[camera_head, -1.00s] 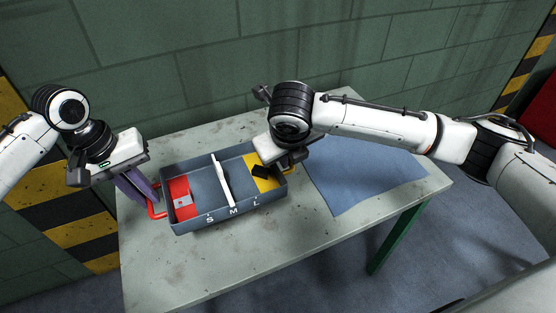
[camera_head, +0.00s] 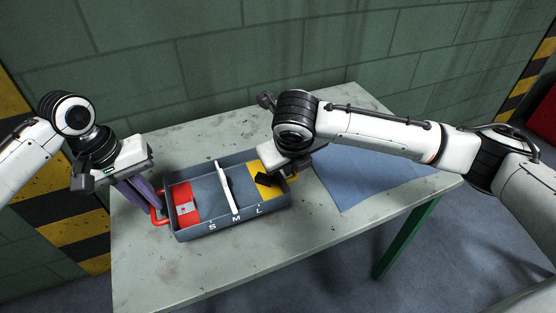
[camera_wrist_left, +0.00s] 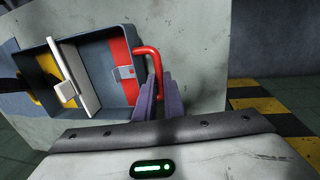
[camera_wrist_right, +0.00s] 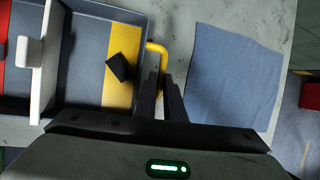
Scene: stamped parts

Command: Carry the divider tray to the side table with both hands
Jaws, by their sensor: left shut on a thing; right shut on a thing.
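The divider tray (camera_head: 205,231) is a grey-blue box marked S, M and L, over the table in the head view. A white divider (camera_head: 228,187) stands inside it. A red handle (camera_head: 155,211) is at its left end and a yellow handle (camera_wrist_right: 160,58) at its right end. My left gripper (camera_wrist_left: 160,90) is shut on the red handle. My right gripper (camera_wrist_right: 161,92) is shut on the yellow handle; the arm partly hides that end in the head view. I cannot tell whether the tray touches the table.
The tray is over a worn pale table (camera_head: 290,245) with green legs. A blue mat (camera_head: 365,178) lies flat on it, right of the tray. A green block wall (camera_head: 230,60) stands behind. The front of the table is clear.

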